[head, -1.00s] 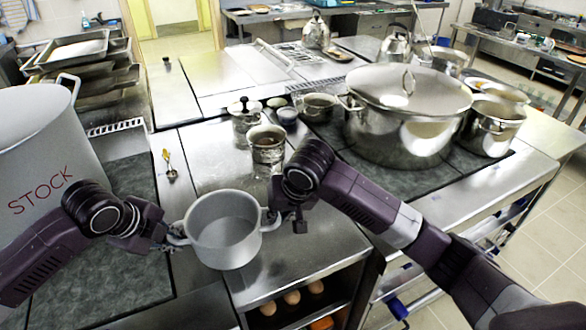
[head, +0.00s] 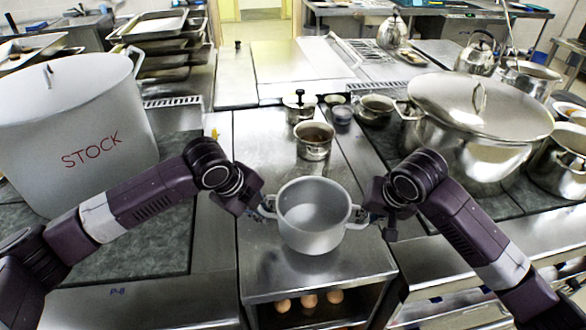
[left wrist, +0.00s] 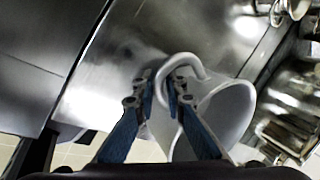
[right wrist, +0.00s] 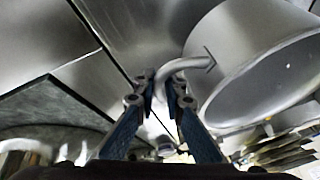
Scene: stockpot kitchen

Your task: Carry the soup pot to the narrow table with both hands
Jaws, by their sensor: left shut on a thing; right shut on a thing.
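The soup pot (head: 312,235) is a plain grey, open pot with two side handles, over the steel counter near its front edge in the head view. I cannot tell whether it touches the counter. It looks empty and upright. My left gripper (head: 264,206) is shut on its left handle; the left wrist view shows the handle (left wrist: 183,62) between the fingers. My right gripper (head: 364,216) is shut on its right handle; the right wrist view shows that handle (right wrist: 178,66) between the fingers. I cannot make out which table is the narrow one.
A large pot marked STOCK (head: 85,125) stands left, on a dark hob. A big lidded pot (head: 470,130) stands right. A small saucepan (head: 314,142) and a lidded pot (head: 300,107) stand behind the soup pot. Eggs (head: 309,301) lie on a shelf below.

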